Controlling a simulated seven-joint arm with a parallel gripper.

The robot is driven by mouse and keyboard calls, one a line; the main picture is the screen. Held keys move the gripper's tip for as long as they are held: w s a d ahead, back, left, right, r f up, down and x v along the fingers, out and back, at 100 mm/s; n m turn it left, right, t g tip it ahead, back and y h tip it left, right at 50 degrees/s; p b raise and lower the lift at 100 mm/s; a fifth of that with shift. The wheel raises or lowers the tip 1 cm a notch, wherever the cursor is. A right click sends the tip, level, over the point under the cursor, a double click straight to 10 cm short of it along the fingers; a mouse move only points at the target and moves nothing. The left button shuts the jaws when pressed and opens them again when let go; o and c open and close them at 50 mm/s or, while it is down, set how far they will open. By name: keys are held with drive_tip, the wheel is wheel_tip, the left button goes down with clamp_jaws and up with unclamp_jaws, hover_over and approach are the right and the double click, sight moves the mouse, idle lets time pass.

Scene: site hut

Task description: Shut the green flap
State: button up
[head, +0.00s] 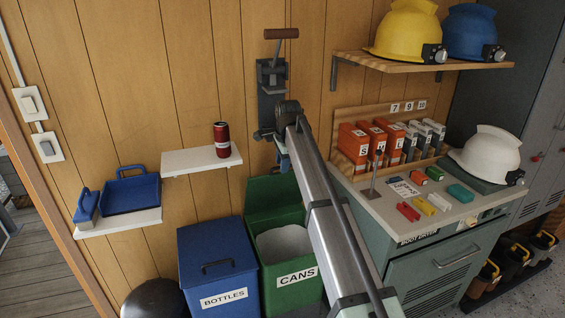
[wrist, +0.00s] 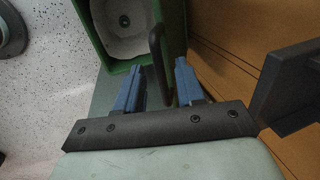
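The green bin (head: 291,296), labelled CANS, stands on the floor against the wall with its pale liner showing. Its green flap (head: 268,194) is raised and leans back toward the wall. My gripper (head: 284,164) is just above the flap's top edge, pointing down. In the wrist view my gripper (wrist: 160,68) is open, its two blue fingers apart. A dark bar handle (wrist: 157,58) shows between the fingers, with no clear contact. The open green bin (wrist: 96,40) and its liner lie beyond it. The flap's far face is hidden in the head view.
A blue bin (head: 219,258) labelled BOTTLES stands left of the green one, lid down. A shelf (head: 190,162) with a red can (head: 222,139) is at upper left. A grey lever device (head: 270,80) is on the wall close above my gripper. A cabinet (head: 430,275) stands right.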

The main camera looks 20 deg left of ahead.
drive_tip(key=shift+c, duration=0.5)
clamp_jaws()
